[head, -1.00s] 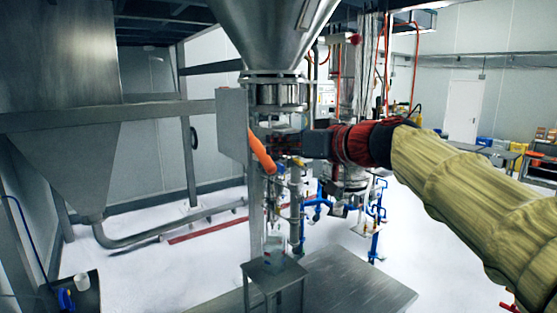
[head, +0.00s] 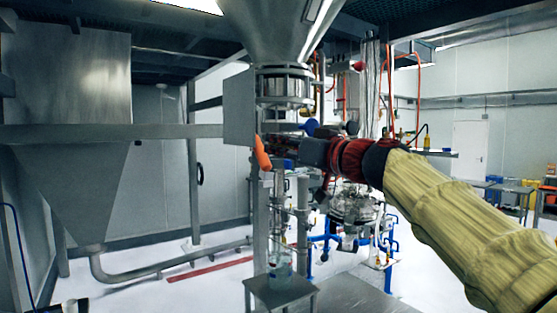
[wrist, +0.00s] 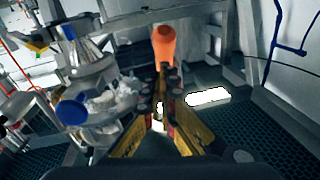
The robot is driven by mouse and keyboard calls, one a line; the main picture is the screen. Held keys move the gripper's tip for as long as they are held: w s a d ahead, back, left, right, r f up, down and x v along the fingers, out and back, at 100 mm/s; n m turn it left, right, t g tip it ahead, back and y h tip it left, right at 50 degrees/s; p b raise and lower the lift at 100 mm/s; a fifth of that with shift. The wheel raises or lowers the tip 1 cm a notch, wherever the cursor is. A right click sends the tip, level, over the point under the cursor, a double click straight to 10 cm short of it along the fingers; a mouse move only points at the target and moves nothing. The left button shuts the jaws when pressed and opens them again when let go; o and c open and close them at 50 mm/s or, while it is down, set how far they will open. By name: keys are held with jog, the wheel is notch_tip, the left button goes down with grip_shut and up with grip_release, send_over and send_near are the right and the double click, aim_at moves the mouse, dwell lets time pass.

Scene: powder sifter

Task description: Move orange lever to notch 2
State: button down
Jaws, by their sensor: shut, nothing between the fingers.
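The orange lever (head: 262,152) hangs at the lower right of a grey box under the steel hopper, tilted slightly from upright. In the wrist view its rounded orange end (wrist: 164,45) is straight ahead, just beyond my fingertips. My gripper (head: 278,146) reaches in from the right and is close beside the lever. In the wrist view my gripper (wrist: 165,72) is shut, its tips together and empty. I cannot tell whether the tips touch the lever. The notches and their numbers cannot be made out.
The grey box (head: 239,108) is left of the lever, and the steel hopper (head: 275,30) is above. Pipes and a blue-handled valve (wrist: 72,112) crowd the gripper's side. A small stand (head: 280,292) with a clear container (head: 280,268) is below. White floor is open at left.

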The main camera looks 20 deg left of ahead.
aim_at(268, 159)
jog(key=shift+w+a+f+b, duration=0.4)
jog(key=shift+f+b, duration=0.2)
jog(key=shift+b, duration=0.3)
jog(key=shift+w+a+f+b, duration=0.35)
jog(key=shift+f+b, duration=0.2)
jog(key=shift+b, duration=0.3)
jog(key=shift+w+a+f+b, duration=0.3)
jog(key=shift+a+f+b, duration=0.25)
jog(key=shift+b, duration=0.35)
jog(key=shift+d, duration=0.1)
